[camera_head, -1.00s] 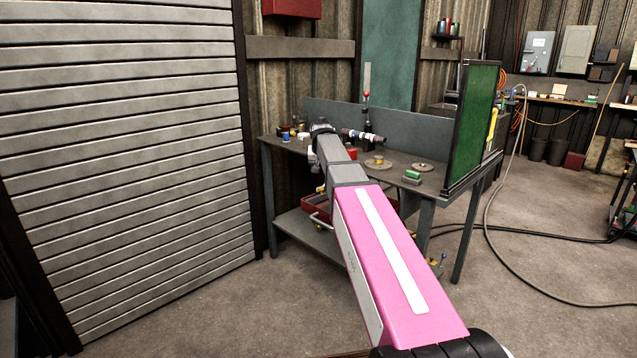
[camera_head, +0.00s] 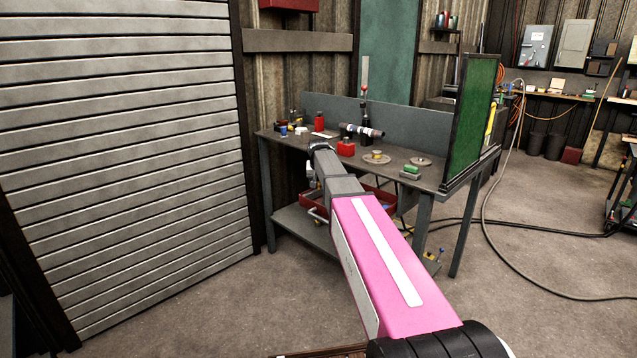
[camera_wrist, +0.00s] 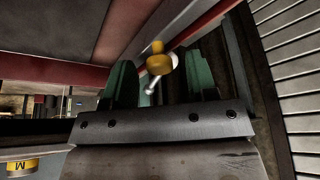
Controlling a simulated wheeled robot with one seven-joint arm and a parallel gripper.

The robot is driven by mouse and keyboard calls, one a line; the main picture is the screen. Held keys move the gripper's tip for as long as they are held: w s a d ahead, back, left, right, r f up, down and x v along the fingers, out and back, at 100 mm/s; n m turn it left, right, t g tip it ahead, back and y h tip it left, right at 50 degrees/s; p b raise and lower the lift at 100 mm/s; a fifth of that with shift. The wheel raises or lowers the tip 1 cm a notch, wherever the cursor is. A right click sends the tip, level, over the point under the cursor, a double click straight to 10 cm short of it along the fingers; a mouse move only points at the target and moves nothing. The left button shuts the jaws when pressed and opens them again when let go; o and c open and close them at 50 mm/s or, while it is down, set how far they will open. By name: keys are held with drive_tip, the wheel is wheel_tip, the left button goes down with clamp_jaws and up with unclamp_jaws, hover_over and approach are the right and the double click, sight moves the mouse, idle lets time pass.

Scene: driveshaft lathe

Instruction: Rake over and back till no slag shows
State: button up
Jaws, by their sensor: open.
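My gripper (camera_wrist: 159,68) is open in the wrist view, with two green fingers set apart. A brass-yellow knob-like piece with a silver rod (camera_wrist: 160,64) shows between the fingers; I cannot tell whether it touches them. In the head view my arm reaches to the front edge of the workbench (camera_head: 405,167), and its end hides the fingers. I cannot make out a rake or slag in either view.
The bench top holds a striped shaft (camera_head: 362,130), a red block (camera_head: 346,147), a round disc (camera_head: 376,159) and a green block (camera_head: 411,171). A red tray (camera_head: 378,196) is below. A green screen (camera_head: 470,120) stands right; a hose (camera_head: 487,215) lies on open floor.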

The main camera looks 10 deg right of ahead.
drive_tip(key=shift+c, duration=0.4)
clamp_jaws()
drive_tip(key=s+d, duration=0.3)
drive_tip(key=s, duration=0.2)
drive_tip(key=s+d, duration=0.4)
drive_tip(key=s, duration=0.1)
drive_tip(key=s+d, duration=0.4)
drive_tip(key=s, duration=0.2)
drive_tip(key=shift+d, duration=0.25)
drive_tip(key=shift+w, duration=0.1)
drive_tip(key=shift+o, duration=0.4)
unclamp_jaws()
drive_tip(key=v, duration=1)
drive_tip(key=shift+r, duration=0.3)
